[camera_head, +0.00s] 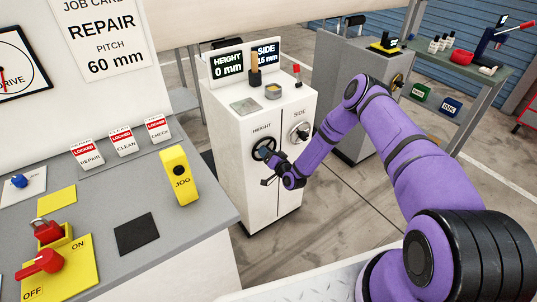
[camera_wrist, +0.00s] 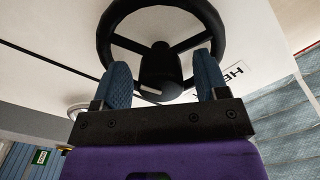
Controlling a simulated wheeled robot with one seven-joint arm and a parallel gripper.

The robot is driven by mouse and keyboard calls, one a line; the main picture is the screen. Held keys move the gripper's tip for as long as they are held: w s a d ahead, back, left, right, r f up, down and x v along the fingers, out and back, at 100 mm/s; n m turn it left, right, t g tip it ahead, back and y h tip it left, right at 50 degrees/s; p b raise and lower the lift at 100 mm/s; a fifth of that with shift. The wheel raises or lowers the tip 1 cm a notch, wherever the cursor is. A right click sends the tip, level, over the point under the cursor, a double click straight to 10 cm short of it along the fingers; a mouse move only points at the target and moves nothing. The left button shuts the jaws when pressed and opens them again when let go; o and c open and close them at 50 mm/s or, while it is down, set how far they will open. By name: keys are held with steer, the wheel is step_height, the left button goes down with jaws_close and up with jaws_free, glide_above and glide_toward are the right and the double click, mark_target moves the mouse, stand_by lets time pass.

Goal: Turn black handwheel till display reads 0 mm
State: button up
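The black handwheel (camera_head: 264,148) labelled HEIGHT is on the front of a white cabinet (camera_head: 262,200). The HEIGHT display (camera_head: 228,65) on top of the cabinet reads 0 mm. In the wrist view the handwheel (camera_wrist: 160,12) shows its rim, spokes and dark central hub. My gripper (camera_wrist: 161,62) is open, with one blue finger on each side of the hub in the picture. Gaps show between the fingers and the hub; whether either finger touches the wheel I cannot tell. In the head view my gripper (camera_head: 271,169) is small, close to the wheel's lower right.
A silver SIDE dial (camera_head: 300,131) is right of the handwheel. The SIDE display (camera_head: 266,53) is partly hidden by a wooden-handled tool (camera_head: 255,70). A grey bench with a yellow JOG box (camera_head: 180,176) stands at the left. A grey cabinet (camera_head: 345,90) stands behind my arm.

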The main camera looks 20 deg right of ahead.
steer(key=v, duration=1)
steer(key=shift+s+d, duration=0.15)
steer(key=shift+s, duration=0.2)
steer(key=shift+r, duration=0.1)
